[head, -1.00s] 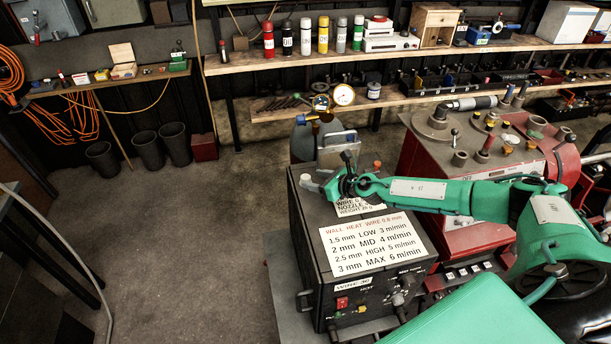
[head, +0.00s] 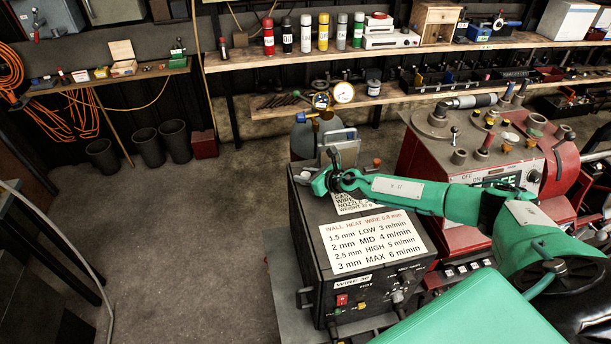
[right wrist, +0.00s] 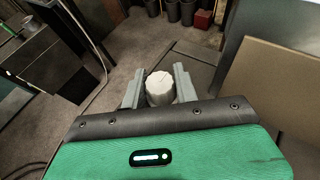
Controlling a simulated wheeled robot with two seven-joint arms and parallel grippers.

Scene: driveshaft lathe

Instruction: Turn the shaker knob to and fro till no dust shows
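The pale, round-topped knob (right wrist: 160,88) stands between the two grey fingers of my right gripper (right wrist: 159,82) in the right wrist view. The fingers flank it closely on both sides; I cannot tell whether they press on it. In the head view my right gripper (head: 326,182) is at the end of the green arm, above the back of the black welder box, and the knob cannot be made out there. I cannot make out dust in either view. My left gripper is not in view.
The black welder box (head: 370,285) with its white settings sheet (head: 375,241) is under my right arm. A red machine (head: 430,165) stands to the right. A gauge (head: 343,94) and gas cylinder are behind. Open floor (head: 200,240) lies to the left.

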